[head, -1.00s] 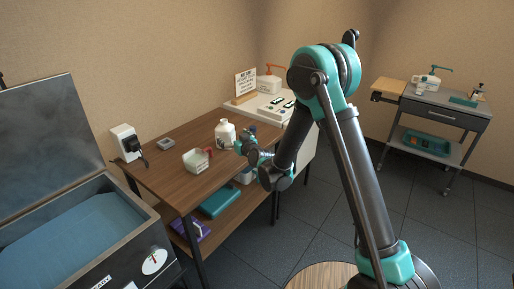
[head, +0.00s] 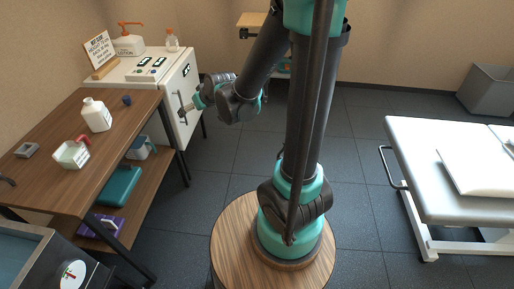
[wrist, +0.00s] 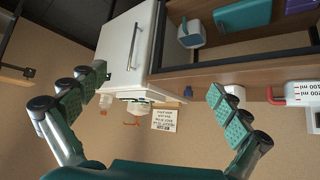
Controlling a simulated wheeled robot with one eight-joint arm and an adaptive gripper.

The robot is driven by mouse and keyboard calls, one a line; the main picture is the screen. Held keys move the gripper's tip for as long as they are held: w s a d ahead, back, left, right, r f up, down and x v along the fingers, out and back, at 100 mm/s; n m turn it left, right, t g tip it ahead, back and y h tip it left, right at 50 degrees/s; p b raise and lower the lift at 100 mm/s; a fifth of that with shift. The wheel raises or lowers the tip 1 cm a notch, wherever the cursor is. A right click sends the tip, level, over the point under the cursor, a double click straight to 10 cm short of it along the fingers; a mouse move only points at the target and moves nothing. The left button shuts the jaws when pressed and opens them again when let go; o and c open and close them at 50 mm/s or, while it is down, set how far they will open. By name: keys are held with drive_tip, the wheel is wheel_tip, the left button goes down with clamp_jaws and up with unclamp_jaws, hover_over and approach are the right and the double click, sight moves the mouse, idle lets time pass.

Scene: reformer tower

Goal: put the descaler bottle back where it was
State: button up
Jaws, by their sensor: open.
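A white bottle (head: 95,114), probably the descaler bottle though its label is unreadable, stands upright on the wooden table (head: 50,147). In the wrist view, which is upside down, a white thing partly hidden behind the right finger may be this bottle. My gripper (head: 190,108) is open and empty, in front of the white cabinet (head: 176,95), to the right of the bottle and apart from it. In the wrist view my gripper's fingers (wrist: 157,84) are spread wide with nothing between them.
A measuring jug with a red handle (head: 72,153) and a small dark blue thing (head: 127,100) are on the table. On the cabinet stand a sign (head: 100,50), a lotion pump bottle (head: 128,42) and an orange-capped bottle (head: 172,41). A padded bed (head: 420,150) stands right.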

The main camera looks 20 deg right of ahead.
drive_tip(key=s+d+f+m+g+h, duration=0.2)
drive_tip(key=s+d+f, duration=0.1)
drive_tip(key=s+d, duration=0.5)
drive_tip(key=s+d+f+m+g+h, duration=0.2)
drive_tip(key=s+d, duration=0.6)
drive_tip(key=s, duration=0.4)
drive_tip(key=shift+s+d+f, duration=0.2)
drive_tip(key=shift+d+f, duration=0.2)
